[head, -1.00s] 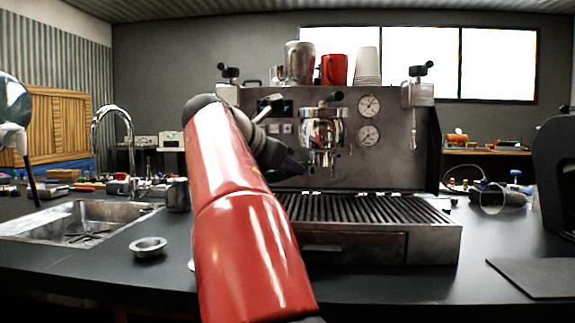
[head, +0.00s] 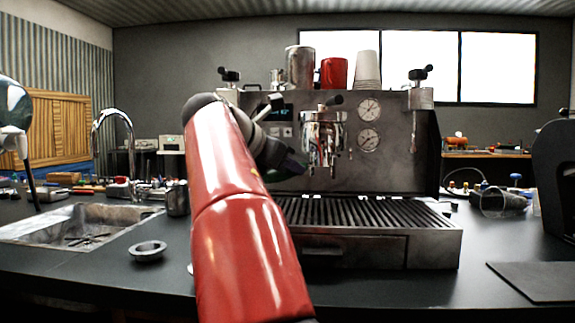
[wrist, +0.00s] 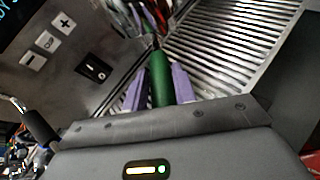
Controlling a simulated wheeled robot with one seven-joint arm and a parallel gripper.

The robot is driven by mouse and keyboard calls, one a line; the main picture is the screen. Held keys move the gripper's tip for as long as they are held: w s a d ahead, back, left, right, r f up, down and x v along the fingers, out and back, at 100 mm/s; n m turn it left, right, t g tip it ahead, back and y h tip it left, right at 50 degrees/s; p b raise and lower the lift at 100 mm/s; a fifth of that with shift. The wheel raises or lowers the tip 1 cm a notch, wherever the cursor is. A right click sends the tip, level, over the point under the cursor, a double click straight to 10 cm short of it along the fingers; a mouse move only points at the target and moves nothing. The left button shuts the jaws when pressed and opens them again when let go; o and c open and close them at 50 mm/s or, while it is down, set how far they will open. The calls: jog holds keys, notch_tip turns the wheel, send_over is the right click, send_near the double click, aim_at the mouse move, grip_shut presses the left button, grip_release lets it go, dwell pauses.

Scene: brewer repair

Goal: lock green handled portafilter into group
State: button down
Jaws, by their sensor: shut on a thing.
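The espresso machine (head: 395,160) stands on the dark counter, with its chrome group (head: 322,130) at the front middle. In the wrist view my gripper (wrist: 160,82) has its purple fingers shut on the green handle (wrist: 159,78) of the portafilter. The handle points away from my gripper toward shiny metal (wrist: 140,15) at the top of the view. In the head view my gripper (head: 296,166) is just left of the group and partly hidden by my red arm. I cannot tell whether the portafilter is seated in the group.
The ribbed drip tray (head: 365,211) lies below the group. A metal ring (head: 148,250) and a steel cup (head: 177,198) stand left of my arm, near the sink (head: 75,222). Cups (head: 334,72) stand on the machine. A dark mat (head: 540,281) lies at right.

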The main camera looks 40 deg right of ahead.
jog(key=shift+r, duration=1.15)
dwell(2.2)
jog(key=s+d+n+t+y, duration=0.3)
jog(key=s+n+t+y, duration=0.1)
jog(key=s+n+t, duration=0.3)
jog(key=shift+s+n+t, duration=0.2)
jog(key=shift+n+t, duration=0.6)
dwell(0.8)
jog(key=c, duration=1)
grip_release()
jog(key=shift+c, duration=0.2)
jog(key=shift+a, duration=0.1)
